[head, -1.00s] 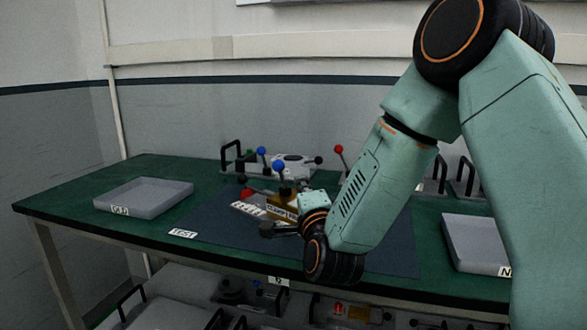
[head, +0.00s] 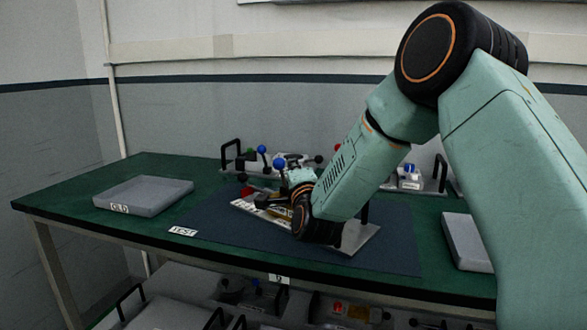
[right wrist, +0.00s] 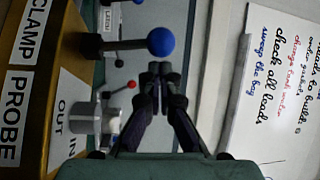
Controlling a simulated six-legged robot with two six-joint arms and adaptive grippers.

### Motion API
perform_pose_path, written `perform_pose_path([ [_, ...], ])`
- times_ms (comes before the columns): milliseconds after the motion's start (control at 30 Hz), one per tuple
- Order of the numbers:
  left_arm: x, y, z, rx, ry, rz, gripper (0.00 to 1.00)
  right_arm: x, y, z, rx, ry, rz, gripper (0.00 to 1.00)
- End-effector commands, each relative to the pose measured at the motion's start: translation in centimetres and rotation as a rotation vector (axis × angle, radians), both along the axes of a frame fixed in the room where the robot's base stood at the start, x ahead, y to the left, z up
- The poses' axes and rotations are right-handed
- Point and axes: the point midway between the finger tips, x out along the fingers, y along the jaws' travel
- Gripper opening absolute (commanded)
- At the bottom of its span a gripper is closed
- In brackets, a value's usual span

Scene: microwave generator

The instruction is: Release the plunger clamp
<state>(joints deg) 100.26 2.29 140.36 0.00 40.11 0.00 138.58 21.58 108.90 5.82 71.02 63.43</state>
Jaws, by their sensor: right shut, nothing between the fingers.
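In the right wrist view, a yellow block (right wrist: 62,62) carries labels reading CLAMP, PROBE, OUT and IN. A dark lever with a blue ball knob (right wrist: 161,42) stands out from it. My right gripper (right wrist: 160,78) is shut and empty; its fingertips appear just beside the blue knob, and I cannot tell whether they touch. In the head view, the blue knob (head: 279,165) shows above the fixture on the blue mat (head: 225,222). My right wrist and hand cover much of the yellow block and hide the fingertips there. My left gripper is not in view.
A grey cylinder (right wrist: 90,117) and a red-knobbed lever (right wrist: 130,86) show in the wrist view. A second blue knob (head: 262,149) stands behind the fixture. Grey trays lie at left (head: 143,194) and right (head: 463,243). The mat's front left is clear.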

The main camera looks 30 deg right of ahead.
Motion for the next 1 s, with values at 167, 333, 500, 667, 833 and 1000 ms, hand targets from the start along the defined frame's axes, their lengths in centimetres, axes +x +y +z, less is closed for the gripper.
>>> perform_pose_path([
  [167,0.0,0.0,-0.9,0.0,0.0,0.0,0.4,0.1,0.5,-0.4,-0.032,-0.009,0.002,0.0],
  [333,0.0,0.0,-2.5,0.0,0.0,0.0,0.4,0.2,1.4,-0.9,-0.106,-0.033,0.002,0.0],
  [500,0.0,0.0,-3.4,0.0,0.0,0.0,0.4,0.1,1.8,-1.0,-0.165,-0.052,0.001,0.0],
  [667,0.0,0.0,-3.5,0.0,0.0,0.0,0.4,0.1,1.9,-0.8,-0.183,-0.058,0.0,0.0],
  [833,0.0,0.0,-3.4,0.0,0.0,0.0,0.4,0.1,1.9,-0.7,-0.182,-0.058,0.0,0.0],
  [1000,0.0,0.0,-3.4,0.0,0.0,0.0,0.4,0.1,1.9,-0.7,-0.181,-0.058,0.0,0.0],
])
